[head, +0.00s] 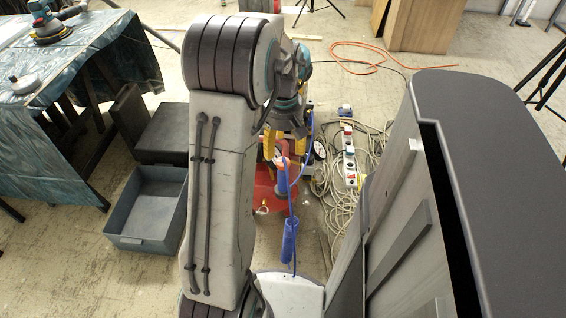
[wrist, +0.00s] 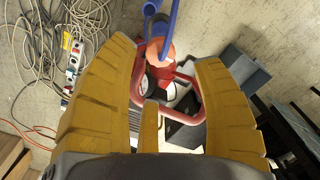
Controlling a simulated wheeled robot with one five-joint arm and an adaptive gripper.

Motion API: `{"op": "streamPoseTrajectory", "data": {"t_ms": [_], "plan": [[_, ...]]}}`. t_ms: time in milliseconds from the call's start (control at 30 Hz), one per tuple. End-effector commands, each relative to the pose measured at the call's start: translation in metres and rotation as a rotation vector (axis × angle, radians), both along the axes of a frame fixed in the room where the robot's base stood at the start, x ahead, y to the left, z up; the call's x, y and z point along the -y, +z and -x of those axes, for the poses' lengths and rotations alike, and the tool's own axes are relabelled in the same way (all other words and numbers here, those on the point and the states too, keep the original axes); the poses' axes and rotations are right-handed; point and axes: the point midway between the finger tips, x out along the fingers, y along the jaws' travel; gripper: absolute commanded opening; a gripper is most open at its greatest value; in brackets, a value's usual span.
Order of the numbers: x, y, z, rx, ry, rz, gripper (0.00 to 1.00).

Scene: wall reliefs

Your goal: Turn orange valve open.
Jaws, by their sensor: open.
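The orange valve (wrist: 160,52) shows in the wrist view as a small round orange part with a blue hose at it, on top of a red machine (wrist: 215,105). In the head view the orange part (head: 281,161) sits just below my gripper, partly covered. My gripper (head: 285,146) has yellow fingers and points down at the machine. In the wrist view my gripper (wrist: 166,58) is open, with the orange part between its fingertips in the picture. I cannot tell whether they touch. The valve's handle position is unclear.
Tangled cables and a power strip (head: 349,155) lie to the right. A grey-blue crate (head: 150,235) and a covered table (head: 95,60) stand left.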

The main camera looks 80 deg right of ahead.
Motion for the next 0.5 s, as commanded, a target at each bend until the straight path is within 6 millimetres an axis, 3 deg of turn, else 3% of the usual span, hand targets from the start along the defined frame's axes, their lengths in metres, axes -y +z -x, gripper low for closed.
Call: {"op": "streamPoseTrajectory", "data": {"t_ms": [200,500], "plan": [[-0.001,-0.031,0.000,0.001,0.000,-0.002,0.61],[-0.001,-0.055,-0.001,0.001,0.000,-0.001,0.61]]}}
